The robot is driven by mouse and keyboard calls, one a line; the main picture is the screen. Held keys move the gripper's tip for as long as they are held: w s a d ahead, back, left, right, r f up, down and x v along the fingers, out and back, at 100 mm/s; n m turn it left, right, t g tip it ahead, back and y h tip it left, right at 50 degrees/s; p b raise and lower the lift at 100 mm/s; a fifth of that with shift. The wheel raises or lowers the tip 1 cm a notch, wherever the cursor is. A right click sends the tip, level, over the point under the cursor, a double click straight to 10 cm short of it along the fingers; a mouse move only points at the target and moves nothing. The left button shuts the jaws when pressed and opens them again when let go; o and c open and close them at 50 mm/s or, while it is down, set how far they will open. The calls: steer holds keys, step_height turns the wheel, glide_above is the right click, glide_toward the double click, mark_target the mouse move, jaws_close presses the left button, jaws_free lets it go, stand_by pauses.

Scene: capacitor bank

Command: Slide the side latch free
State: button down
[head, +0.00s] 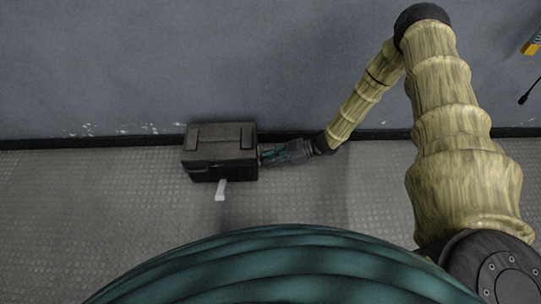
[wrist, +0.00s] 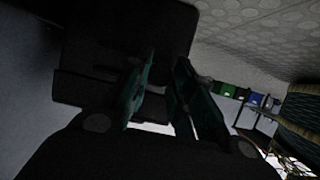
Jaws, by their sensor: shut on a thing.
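A dark box (head: 219,143) with a raised lid edge stands on the floor against the wall, left of centre in the head view. It fills the upper left of the wrist view (wrist: 105,35). My gripper (head: 264,155) reaches in from the right and meets the box's right side. In the wrist view my gripper (wrist: 166,62) has its two dark green fingers close together at the box's face, shut on the side latch. The latch itself is hidden by the fingers and the dark shading.
A pale lever-like piece (head: 221,190) sticks out below the box's front. The grey wall (head: 230,60) with a dark skirting stands close behind. The patterned floor (head: 110,210) is clear to the left. A yellow object (head: 533,44) hangs at far right.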

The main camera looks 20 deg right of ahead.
steer(key=c, duration=1.2)
jaws_free()
steer(key=shift+c, duration=0.2)
steer(key=v, duration=1.2)
steer(key=shift+f, duration=0.1)
